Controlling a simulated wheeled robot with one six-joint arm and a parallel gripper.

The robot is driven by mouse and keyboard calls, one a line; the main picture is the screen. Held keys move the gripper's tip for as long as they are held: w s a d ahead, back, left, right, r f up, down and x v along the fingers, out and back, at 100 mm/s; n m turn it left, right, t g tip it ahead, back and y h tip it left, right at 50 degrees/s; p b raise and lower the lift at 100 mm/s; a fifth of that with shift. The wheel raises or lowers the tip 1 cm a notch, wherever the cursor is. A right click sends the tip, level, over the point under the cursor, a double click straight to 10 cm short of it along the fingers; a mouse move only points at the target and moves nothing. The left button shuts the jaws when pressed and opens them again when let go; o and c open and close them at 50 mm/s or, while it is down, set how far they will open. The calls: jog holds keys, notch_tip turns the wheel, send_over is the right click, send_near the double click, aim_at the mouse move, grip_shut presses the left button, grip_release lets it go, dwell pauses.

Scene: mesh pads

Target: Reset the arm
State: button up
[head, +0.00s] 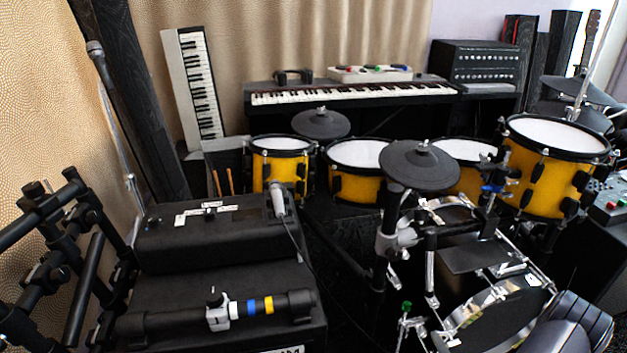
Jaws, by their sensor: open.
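I see no part of my arm or gripper in the head view. The view shows a crowded music corner with yellow drums, a keyboard and black cases.
A long keyboard (350,93) stands at the back. Yellow drums (545,185) and a dark cymbal pad (419,165) fill the middle and right. Black cases (205,240) stand at left, near black rack tubes (50,220). Little floor shows.

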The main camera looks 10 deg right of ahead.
jog(key=f+n, duration=0.1)
jog(key=n, duration=0.3)
jog(key=f+n, duration=0.2)
jog(key=n, duration=0.2)
jog(key=s+d+f+n, duration=0.1)
jog(key=f+n, duration=0.1)
jog(key=n, duration=0.2)
jog(key=shift+d+f+n, duration=0.1)
jog(key=shift+f+n, duration=0.05)
jog(key=shift+n, duration=0.15)
jog(key=shift+w, duration=0.1)
dwell(0.4)
